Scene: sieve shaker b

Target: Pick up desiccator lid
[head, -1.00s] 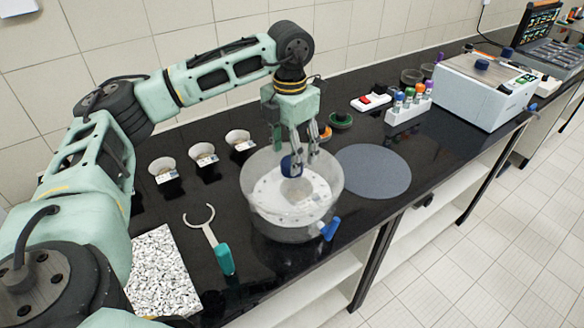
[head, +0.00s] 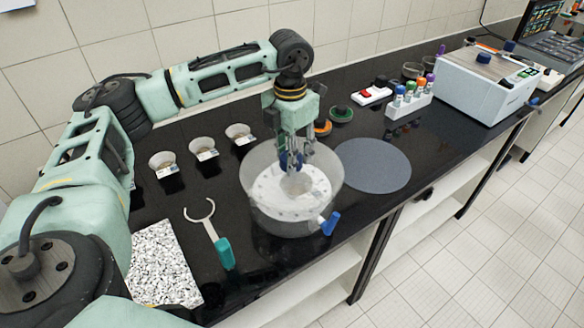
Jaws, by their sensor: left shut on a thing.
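The desiccator (head: 275,222) is a clear round vessel near the table's front edge, with a perforated white plate showing inside. Its transparent lid (head: 328,168) sits over the vessel; where the lid's edge meets it is hard to make out. A dark blue knob (head: 291,160) tops the lid. My left gripper (head: 292,166) comes down from above, shut on the knob, and its fingers partly hide it. A blue stopcock (head: 330,223) sticks out at the vessel's lower right. My right gripper is not in view.
A grey disc (head: 373,165) lies close right of the desiccator. Several small dishes (head: 202,148) stand behind left. A teal-handled tool (head: 224,252) and a speckled mat (head: 163,268) lie at left. A tube rack (head: 408,104) and a white machine (head: 486,87) stand at right.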

